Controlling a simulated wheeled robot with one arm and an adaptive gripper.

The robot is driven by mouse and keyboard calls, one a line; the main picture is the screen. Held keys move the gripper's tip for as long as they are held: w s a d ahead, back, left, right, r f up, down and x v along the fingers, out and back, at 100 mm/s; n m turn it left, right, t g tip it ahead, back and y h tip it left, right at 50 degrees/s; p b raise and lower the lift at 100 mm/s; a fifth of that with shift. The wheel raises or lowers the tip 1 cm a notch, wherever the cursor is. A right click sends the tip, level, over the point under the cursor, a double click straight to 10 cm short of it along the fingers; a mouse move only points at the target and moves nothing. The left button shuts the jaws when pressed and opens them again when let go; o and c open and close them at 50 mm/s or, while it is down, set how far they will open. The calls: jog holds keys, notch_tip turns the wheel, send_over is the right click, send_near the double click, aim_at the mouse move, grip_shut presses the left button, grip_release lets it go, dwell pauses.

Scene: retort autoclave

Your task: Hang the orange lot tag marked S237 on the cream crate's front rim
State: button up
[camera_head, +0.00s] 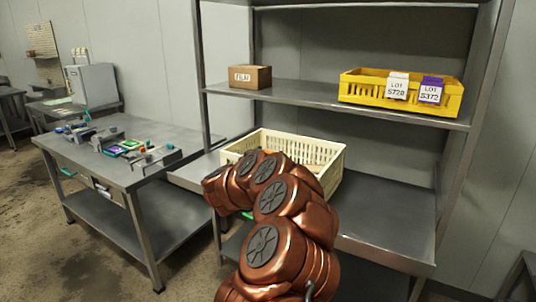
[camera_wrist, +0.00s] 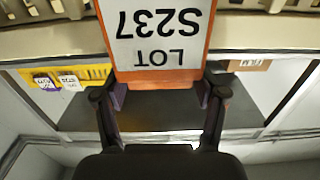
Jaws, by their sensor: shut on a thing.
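The orange lot tag (camera_wrist: 208,30) has a white label reading LOT S237, upside down in the wrist view. My gripper (camera_wrist: 160,92) is shut on the tag's lower picture end. The cream crate (camera_head: 335,160) sits on the middle shelf in the head view, partly hidden by my arm. Its cream rim (camera_wrist: 45,42) crosses the top of the wrist view, and the tag overlaps it. I cannot tell whether the tag touches or hooks over the rim. In the head view, my arm hides the gripper and tag.
A yellow crate (camera_head: 362,93) with a white tag S720 (camera_head: 397,86) and a purple tag S372 (camera_head: 431,90) stands on the upper shelf. A small cardboard box (camera_head: 250,77) is left of it. A metal worktable (camera_head: 150,175) holds several items. The shelf right of the cream crate is clear.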

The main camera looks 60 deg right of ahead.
jog(key=shift+f, duration=0.7)
dwell(0.3)
jog(key=o, duration=1)
jog(key=shift+a, duration=0.15)
jog(key=a, duration=1.1)
jog(key=shift+s+a, duration=0.25)
jog(key=shift+a, duration=0.1)
